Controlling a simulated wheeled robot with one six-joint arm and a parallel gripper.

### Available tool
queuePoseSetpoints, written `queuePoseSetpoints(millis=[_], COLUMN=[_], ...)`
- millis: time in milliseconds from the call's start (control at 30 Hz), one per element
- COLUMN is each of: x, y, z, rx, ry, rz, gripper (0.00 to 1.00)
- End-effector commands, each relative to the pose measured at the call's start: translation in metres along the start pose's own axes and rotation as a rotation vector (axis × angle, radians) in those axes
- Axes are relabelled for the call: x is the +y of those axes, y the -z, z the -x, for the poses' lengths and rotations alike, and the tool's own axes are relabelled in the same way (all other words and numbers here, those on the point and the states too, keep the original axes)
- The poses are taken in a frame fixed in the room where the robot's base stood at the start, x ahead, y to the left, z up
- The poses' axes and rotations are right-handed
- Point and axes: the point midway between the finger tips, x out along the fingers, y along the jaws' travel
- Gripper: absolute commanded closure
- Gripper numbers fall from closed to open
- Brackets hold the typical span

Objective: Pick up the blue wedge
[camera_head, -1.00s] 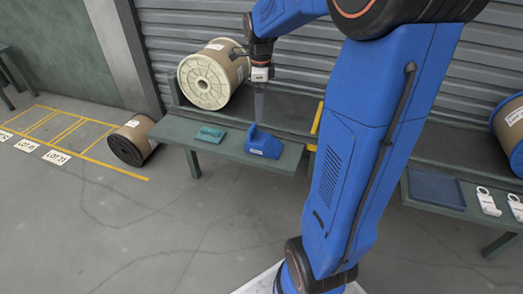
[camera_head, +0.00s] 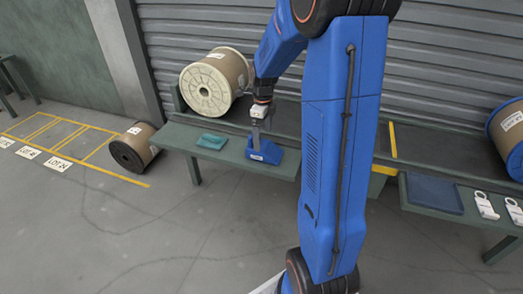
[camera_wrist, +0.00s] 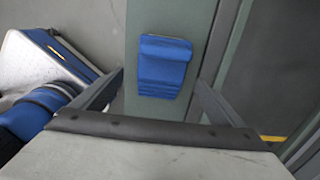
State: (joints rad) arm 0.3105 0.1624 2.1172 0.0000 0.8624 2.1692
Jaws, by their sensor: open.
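The blue wedge (camera_head: 264,152) sits on the green bench shelf (camera_head: 223,168) in the head view, with a pale label on its front face. In the wrist view the blue wedge (camera_wrist: 164,66) lies on the green shelf, between and beyond the two finger lines. My gripper (camera_head: 257,141) is at the wedge in the head view, its fingers overlapping the wedge's upper part. In the wrist view my gripper (camera_wrist: 160,80) is open, with one finger on each side and visible gaps to the wedge. I cannot tell the exact height of the fingertips above it.
A folded teal cloth (camera_head: 212,141) lies left of the wedge. Another spool (camera_head: 135,148) lies on the floor at left. A dark blue mat (camera_head: 433,193) and white tags (camera_head: 486,206) lie on the right shelf.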

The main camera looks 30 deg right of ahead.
Motion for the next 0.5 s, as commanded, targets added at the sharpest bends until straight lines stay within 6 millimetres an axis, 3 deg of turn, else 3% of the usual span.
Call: queuePoseSetpoints(millis=[333, 500], x=[-0.001, -0.002], y=[-0.001, -0.005], z=[-0.026, -0.05], rx=[0.001, 0.002], ry=[-0.001, -0.003], rz=[0.001, 0.001], gripper=[0.08, 0.08])
